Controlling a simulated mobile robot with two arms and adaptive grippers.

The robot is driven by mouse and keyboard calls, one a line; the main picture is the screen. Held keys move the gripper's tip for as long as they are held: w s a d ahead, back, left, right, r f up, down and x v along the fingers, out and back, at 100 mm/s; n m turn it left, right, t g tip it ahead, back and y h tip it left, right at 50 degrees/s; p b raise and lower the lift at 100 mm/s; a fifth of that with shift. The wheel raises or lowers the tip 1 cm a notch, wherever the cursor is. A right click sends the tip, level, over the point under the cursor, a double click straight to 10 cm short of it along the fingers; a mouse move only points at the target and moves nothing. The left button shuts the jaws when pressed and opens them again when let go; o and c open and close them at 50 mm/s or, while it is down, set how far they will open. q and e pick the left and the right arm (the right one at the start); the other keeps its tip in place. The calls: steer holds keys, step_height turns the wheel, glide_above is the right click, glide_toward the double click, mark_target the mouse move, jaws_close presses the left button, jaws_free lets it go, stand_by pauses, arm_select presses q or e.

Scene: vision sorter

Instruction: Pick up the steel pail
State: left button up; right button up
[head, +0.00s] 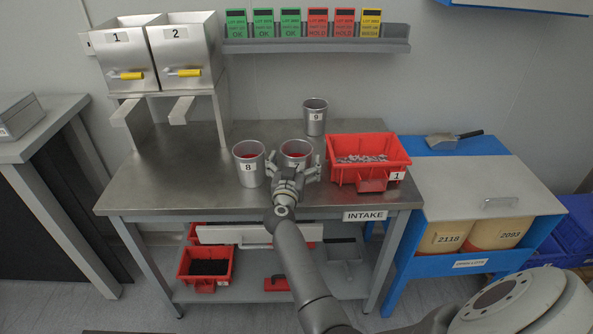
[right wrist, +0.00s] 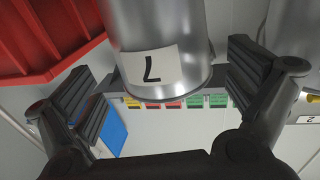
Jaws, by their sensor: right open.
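Three steel pails stand on the metal table. Pail 7 (head: 297,148) is at the front, with something red inside, and my right gripper (head: 294,166) is in front of it. Pail 8 (head: 249,172), also with red inside, is just to its left. Pail 9 (head: 315,123) stands farther back. In the right wrist view, pail 7 (right wrist: 160,35) shows upside down between the two spread fingers of my right gripper (right wrist: 165,92). The gripper is open and holds nothing; gaps show between the fingers and the pail wall. My left gripper is not in view.
A red bin (head: 345,174) marked 1 stands close to the right of pail 7. Two steel hoppers (head: 162,52) stand at the back left. A wall shelf (head: 316,46) holds coloured cards. A blue-framed cabinet (head: 480,183) with a scoop (head: 443,141) adjoins the right side. The table's left part is clear.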

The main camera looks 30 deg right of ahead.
mark_target(298, 143)
steer(key=b+x, duration=0.2)
steer(key=x, duration=0.1)
steer(key=shift+w+f+b, duration=0.15)
steer(key=shift+w+b, duration=0.1)
steer(key=shift+b, duration=0.1)
steer(key=shift+w+d, duration=0.3)
steer(key=shift+r, duration=0.25)
steer(key=c, duration=1.2)
steer(key=shift+c, duration=0.8)
